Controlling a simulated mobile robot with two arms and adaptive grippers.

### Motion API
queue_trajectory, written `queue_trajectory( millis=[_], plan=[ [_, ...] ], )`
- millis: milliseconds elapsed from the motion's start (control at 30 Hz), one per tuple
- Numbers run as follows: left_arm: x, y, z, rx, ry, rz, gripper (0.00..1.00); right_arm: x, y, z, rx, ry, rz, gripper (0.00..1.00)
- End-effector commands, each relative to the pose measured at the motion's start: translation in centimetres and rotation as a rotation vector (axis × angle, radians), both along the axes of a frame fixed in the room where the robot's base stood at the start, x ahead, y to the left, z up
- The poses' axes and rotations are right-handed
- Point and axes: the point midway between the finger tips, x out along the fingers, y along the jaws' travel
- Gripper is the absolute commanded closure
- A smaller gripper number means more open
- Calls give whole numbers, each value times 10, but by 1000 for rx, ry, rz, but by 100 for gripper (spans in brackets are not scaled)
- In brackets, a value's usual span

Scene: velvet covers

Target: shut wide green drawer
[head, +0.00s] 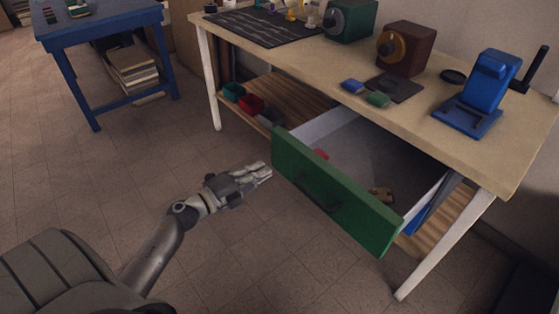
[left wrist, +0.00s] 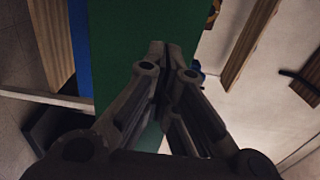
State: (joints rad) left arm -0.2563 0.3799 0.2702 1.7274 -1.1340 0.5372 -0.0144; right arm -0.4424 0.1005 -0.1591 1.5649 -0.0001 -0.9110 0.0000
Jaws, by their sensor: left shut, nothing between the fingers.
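The wide green drawer (head: 330,190) stands pulled out under the table in the head view. Its green front has a dark handle (head: 318,190), and a red item (head: 321,154) and a brown item (head: 381,194) lie inside. My left gripper (head: 268,172) is shut and empty, beside the left end of the drawer front. In the left wrist view the shut fingers (left wrist: 163,50) lie over the green front (left wrist: 120,40); I cannot tell whether they touch it. My right gripper is not in view.
The wooden table (head: 440,115) carries a green box (head: 352,20), a brown box (head: 405,48) and a blue stand (head: 485,85). Small bins (head: 250,104) sit on its lower shelf. A blue table (head: 100,22) stands at the back left. The floor between is clear.

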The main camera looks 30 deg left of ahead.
Motion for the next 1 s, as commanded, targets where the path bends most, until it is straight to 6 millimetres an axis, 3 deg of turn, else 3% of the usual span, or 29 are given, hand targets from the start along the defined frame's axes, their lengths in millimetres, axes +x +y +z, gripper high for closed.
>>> queue_trajectory(
  millis=[200, 400, 1000],
  plan=[
    [39, -14, 1, -2, -3, 1, 100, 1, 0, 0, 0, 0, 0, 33],
    [59, -21, 0, -1, -1, 1, 100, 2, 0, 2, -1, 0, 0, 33],
    [67, -25, 0, -2, 0, 0, 100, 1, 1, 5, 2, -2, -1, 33]
  ],
)
